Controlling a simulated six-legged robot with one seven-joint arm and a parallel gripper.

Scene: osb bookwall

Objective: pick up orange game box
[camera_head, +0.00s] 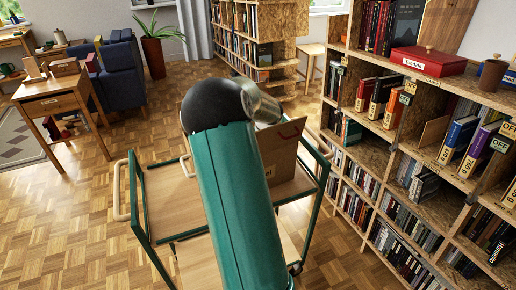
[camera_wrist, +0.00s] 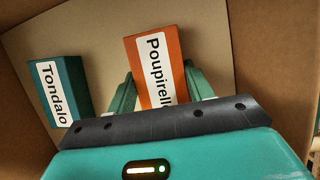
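The orange game box (camera_wrist: 154,68), with a white label reading "Poupirell…", is inside an open cardboard box in the wrist view. My gripper (camera_wrist: 160,72) has its green fingers on either side of it, very close to its sides. Whether they press on it is not clear; its lower end is hidden behind my gripper's dark edge. A teal game box (camera_wrist: 60,92) labelled "Tondalo" lies to the left, outside the fingers. In the head view the cardboard box (camera_head: 283,152) stands on a green-framed cart, and my arm hides my gripper and the orange game box.
The cart (camera_head: 165,200) has green posts and wooden shelves. A tall bookshelf (camera_head: 400,150) fills the right side, with a red box (camera_head: 428,61) on it. A desk (camera_head: 52,104) and blue armchair (camera_head: 120,75) are at left. Parquet floor (camera_head: 85,230) is clear left of the cart.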

